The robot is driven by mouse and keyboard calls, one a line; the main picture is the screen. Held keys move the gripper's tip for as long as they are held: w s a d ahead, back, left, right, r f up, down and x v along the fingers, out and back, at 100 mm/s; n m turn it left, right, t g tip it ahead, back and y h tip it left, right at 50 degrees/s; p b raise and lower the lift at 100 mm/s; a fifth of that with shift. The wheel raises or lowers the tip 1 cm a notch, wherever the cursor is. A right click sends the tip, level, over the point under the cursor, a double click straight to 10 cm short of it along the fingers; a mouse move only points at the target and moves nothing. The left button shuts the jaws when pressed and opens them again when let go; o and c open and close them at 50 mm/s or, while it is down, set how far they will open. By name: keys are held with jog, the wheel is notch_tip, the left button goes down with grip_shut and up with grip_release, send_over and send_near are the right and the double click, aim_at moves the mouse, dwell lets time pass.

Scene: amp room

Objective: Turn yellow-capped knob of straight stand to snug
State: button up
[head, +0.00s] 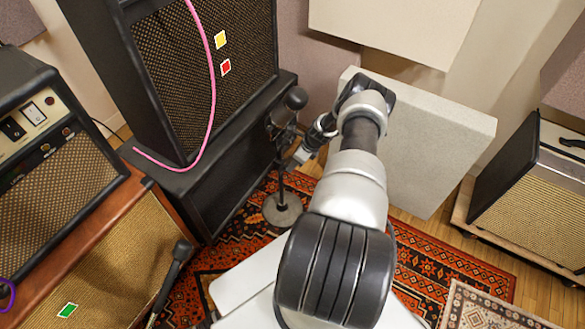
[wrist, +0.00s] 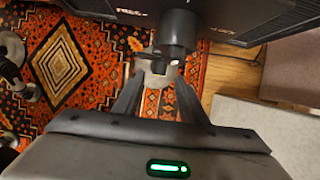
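The straight stand (head: 282,208) stands on the rug in the head view, with a round grey base, a thin dark pole and a dark microphone (head: 296,98) on top. The yellow cap of its knob cannot be made out in either view. My gripper (head: 300,152) is beside the upper pole, partly hidden by my wrist. In the wrist view my gripper (wrist: 158,98) has its two fingers apart, with nothing visible held between them. A dark cylindrical part (wrist: 176,32) is just beyond the fingertips, and the pale round base (wrist: 158,72) shows below it.
A tall speaker cabinet (head: 205,75) with a pink cable stands on a lower black cabinet (head: 215,180) close behind the stand. A pale panel (head: 435,145) leans at right. Another microphone (head: 180,252) is at lower left by a tan amp (head: 110,265). An amp (head: 535,190) is far right.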

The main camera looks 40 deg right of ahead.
jog(key=x, duration=0.4)
jog(key=shift+s+f+b, duration=0.15)
jog(key=shift+s+b, duration=0.05)
jog(key=shift+b, duration=0.15)
grip_shut()
